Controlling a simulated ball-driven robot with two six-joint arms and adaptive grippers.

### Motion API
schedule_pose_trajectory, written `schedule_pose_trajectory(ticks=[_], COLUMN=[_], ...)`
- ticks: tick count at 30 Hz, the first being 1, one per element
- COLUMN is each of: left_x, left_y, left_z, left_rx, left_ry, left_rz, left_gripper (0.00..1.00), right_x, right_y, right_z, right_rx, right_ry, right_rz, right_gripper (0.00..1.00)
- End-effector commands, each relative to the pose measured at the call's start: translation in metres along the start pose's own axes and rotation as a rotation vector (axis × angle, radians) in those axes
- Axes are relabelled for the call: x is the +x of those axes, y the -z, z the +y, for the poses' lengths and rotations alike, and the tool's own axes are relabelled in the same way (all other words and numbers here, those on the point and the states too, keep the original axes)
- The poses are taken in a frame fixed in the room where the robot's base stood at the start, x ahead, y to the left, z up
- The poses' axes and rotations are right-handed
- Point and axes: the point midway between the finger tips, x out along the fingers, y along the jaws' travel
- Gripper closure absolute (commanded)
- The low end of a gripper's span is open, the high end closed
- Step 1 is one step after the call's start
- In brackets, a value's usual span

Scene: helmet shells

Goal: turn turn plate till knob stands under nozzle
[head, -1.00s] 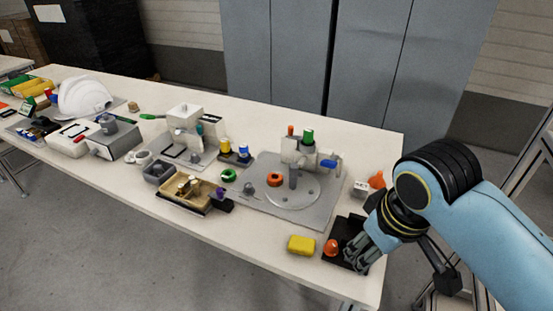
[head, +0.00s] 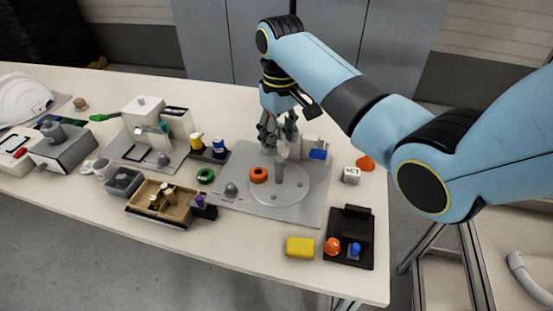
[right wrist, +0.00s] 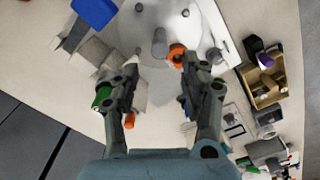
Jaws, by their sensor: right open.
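The round pale turn plate (head: 296,192) lies on a grey base board (head: 313,213). An orange ring-shaped piece (head: 258,175) sits at its left rim. A grey upright cylinder, perhaps the nozzle (head: 279,171), stands over the plate's upper part; it also shows in the right wrist view (right wrist: 159,42). I cannot tell surely which piece is the knob. A small grey dome (head: 231,188) sits left of the plate. My right gripper (head: 278,138) points down, open, at the station's block behind the plate. In the right wrist view its fingers (right wrist: 154,75) are apart, with a green part (right wrist: 103,97) by one finger.
A tan tray (head: 143,207) and green ring (head: 205,175) are left.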

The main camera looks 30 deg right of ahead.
Motion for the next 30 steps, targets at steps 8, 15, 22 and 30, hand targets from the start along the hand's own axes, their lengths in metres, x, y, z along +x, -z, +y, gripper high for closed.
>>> schedule_pose_trajectory(ticks=[8,15,22,30], left_x=[0.002,0.006,0.006,0.005], left_y=[-0.023,-0.003,0.002,-0.007], left_z=[0.001,0.0,0.0,0.0], left_rx=[0.001,0.0,0.0,0.0], left_ry=[0.0,0.0,0.0,0.0], left_rz=[-0.034,-0.004,0.004,-0.01], left_gripper=[0.6,0.6,0.6,0.6], right_x=[0.056,0.082,0.084,0.084], right_y=[-0.001,0.0,0.0,0.0], right_z=[0.0,0.0,0.0,0.0], right_rx=[0.0,-0.001,-0.001,0.0], right_ry=[0.001,0.0,0.0,0.0], right_rz=[-0.001,0.001,0.003,0.002], right_gripper=[0.55,0.55,0.55,0.8])
